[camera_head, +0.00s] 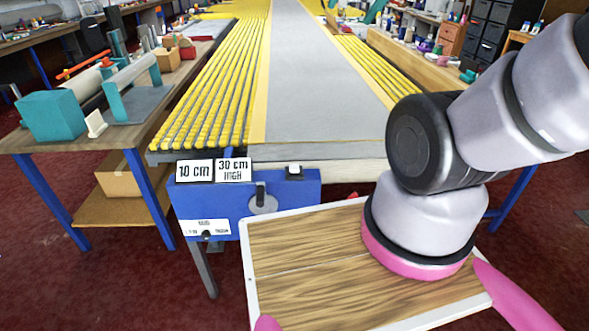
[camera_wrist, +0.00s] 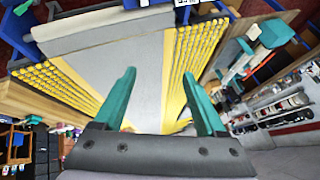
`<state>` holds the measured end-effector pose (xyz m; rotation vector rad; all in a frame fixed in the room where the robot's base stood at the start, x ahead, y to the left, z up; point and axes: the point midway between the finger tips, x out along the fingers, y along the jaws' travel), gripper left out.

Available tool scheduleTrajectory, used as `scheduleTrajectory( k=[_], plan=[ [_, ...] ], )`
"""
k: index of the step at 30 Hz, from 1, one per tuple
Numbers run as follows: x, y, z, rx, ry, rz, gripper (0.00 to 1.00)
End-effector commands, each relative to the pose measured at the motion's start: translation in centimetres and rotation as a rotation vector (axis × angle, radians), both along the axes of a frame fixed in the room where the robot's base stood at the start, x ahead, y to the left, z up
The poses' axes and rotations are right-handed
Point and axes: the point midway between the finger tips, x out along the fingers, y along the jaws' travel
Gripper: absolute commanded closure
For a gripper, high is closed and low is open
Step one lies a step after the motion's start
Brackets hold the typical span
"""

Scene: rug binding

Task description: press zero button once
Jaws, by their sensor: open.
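A blue control box (camera_head: 300,190) is fixed to the near end of the long bench in the head view. On its top right sits a small white button on a dark base (camera_head: 294,170). A dark lever on a round grey plate (camera_head: 262,198) is left of it. No readable "zero" mark shows; the lower white label (camera_head: 207,228) is too small to read. My gripper (camera_wrist: 157,72) has two teal fingers spread apart with nothing between them in the wrist view. In the head view my arm hides it. Only part of the box shows at the wrist view's top edge.
Signs reading 10 cm (camera_head: 194,170) and 30 cm HIGH (camera_head: 233,169) stand on the box's left. A grey strip (camera_head: 312,70) runs along the bench between yellow ribbed rows (camera_head: 215,85). A side table (camera_head: 150,118) with teal fixtures stands left.

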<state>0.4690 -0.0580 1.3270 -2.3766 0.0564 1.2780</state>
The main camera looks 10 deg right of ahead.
Motion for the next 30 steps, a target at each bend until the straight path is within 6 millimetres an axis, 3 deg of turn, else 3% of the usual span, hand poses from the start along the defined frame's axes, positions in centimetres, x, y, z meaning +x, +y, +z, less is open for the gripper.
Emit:
scheduleTrajectory(
  k=[1,3,6,30],
  plan=[
    [0.00,0.00,0.00,0.000,0.000,0.000,0.42],
    [0.00,0.00,0.00,0.000,0.000,0.000,0.69],
    [0.00,0.00,0.00,0.000,0.000,0.000,1.00],
    [0.00,0.00,0.00,0.000,0.000,0.000,1.00]
  ],
)
